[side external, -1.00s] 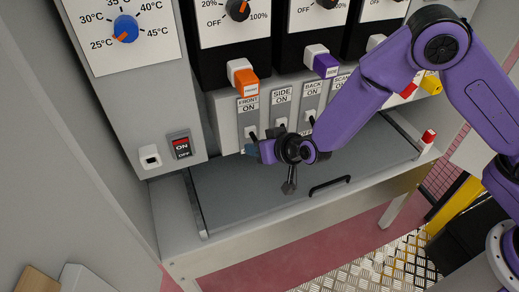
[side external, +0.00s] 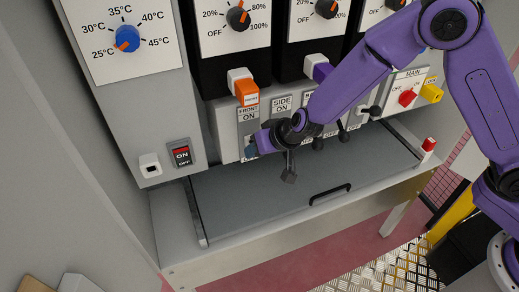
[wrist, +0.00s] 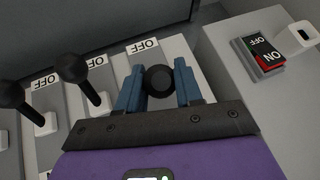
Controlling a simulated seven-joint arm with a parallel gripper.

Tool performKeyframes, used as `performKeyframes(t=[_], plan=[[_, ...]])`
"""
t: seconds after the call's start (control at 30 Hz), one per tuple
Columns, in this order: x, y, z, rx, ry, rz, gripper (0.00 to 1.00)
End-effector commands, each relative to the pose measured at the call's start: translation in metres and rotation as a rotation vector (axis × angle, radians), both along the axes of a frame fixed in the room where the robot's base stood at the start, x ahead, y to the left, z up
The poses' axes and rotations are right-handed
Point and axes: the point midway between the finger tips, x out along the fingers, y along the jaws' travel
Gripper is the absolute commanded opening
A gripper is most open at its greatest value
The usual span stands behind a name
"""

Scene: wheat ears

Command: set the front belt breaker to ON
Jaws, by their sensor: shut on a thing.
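The front belt breaker (side external: 247,114) is the leftmost of a row of breakers on the grey panel, labelled FRONT and ON at its top. My gripper (side external: 250,149) is at its lower part in the side view and hides its lever there. In the wrist view my gripper (wrist: 159,86) has its blue fingers on both sides of the front breaker's round black knob (wrist: 158,80) and is shut on it. The OFF label (wrist: 144,45) lies just beyond the knob. The lever's base is hidden, so I cannot tell its exact tilt.
Neighbouring black-knobbed levers (wrist: 72,68) stand close beside my gripper, tilted toward their OFF labels. A red ON/OFF switch (side external: 181,155) is on the panel to the left. A grey lid with a black handle (side external: 329,194) lies below. My arm crosses over the panel.

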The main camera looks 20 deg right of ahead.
Motion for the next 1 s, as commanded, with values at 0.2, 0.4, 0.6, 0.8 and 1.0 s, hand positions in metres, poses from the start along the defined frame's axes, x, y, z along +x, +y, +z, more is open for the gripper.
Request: performKeyframes(t=[0.2, 0.4, 0.6, 0.8, 1.0], plan=[[0.0001, 0.0001, -0.0001, -0.001, 0.005, 0.002, 0.0], [0.0002, 0.0001, -0.0002, -0.001, 0.005, 0.002, 0.0], [0.0003, 0.0001, -0.0001, 0.0, 0.004, 0.001, 0.59], [0.0002, 0.0, 0.0002, 0.0, 0.004, 0.001, 0.59], [-0.0047, -0.002, 0.0087, 0.001, 0.003, 0.001, 0.59]])
